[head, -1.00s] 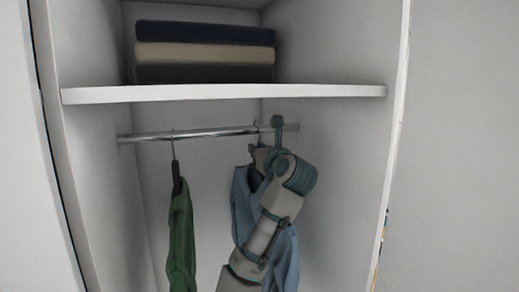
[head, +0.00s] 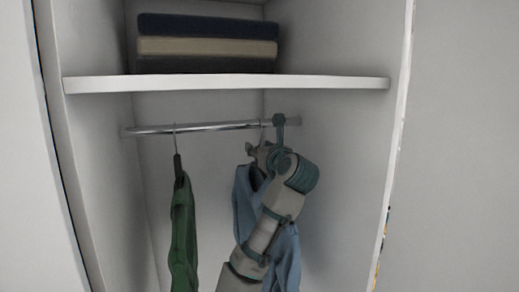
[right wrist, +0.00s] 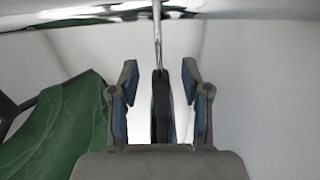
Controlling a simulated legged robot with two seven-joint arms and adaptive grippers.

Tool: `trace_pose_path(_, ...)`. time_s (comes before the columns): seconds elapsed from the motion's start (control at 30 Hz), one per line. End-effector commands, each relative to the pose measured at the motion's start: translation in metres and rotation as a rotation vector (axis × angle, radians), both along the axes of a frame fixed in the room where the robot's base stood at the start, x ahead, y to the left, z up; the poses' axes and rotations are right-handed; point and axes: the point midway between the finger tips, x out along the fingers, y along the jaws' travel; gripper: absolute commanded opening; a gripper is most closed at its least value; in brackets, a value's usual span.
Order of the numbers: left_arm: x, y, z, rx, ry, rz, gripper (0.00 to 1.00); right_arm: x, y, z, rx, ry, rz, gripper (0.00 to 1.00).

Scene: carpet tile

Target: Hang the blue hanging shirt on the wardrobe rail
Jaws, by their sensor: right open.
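The blue shirt (head: 283,250) hangs below the right part of the wardrobe rail (head: 205,127), partly hidden behind my right arm. In the right wrist view, its dark hanger (right wrist: 162,105) stands between the two fingers of my right gripper (right wrist: 160,95), with a gap on each side. The metal hook (right wrist: 157,40) rises from the hanger to the rail (right wrist: 100,19); its top is at the rail. My right gripper (head: 262,150) is open around the hanger just below the rail. My left gripper is not in view.
A green garment (head: 183,235) hangs on the rail to the left; it also shows in the right wrist view (right wrist: 65,135). A white shelf (head: 225,83) spans above the rail and carries folded dark and beige cloths (head: 207,45). Wardrobe walls close in both sides.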

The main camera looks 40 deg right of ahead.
Motion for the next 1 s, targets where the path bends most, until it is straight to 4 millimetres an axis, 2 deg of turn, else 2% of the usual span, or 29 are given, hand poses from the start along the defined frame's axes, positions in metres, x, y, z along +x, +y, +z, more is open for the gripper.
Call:
trace_pose_path(0.17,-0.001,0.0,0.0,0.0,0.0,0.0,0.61,-0.017,0.005,0.001,-0.001,-0.004,-0.002,0.47)
trace_pose_path(0.4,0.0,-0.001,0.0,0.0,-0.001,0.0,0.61,-0.069,0.022,0.001,0.0,-0.006,0.0,0.47)
trace_pose_path(0.6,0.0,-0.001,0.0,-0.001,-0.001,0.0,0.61,-0.1,0.033,0.0,0.0,-0.004,-0.001,0.47)
trace_pose_path(0.73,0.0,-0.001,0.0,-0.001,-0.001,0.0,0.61,-0.109,0.036,-0.001,-0.001,-0.002,-0.001,0.47)
trace_pose_path(1.0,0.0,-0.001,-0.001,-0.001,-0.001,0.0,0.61,-0.112,0.036,-0.001,-0.01,-0.002,-0.004,0.47)
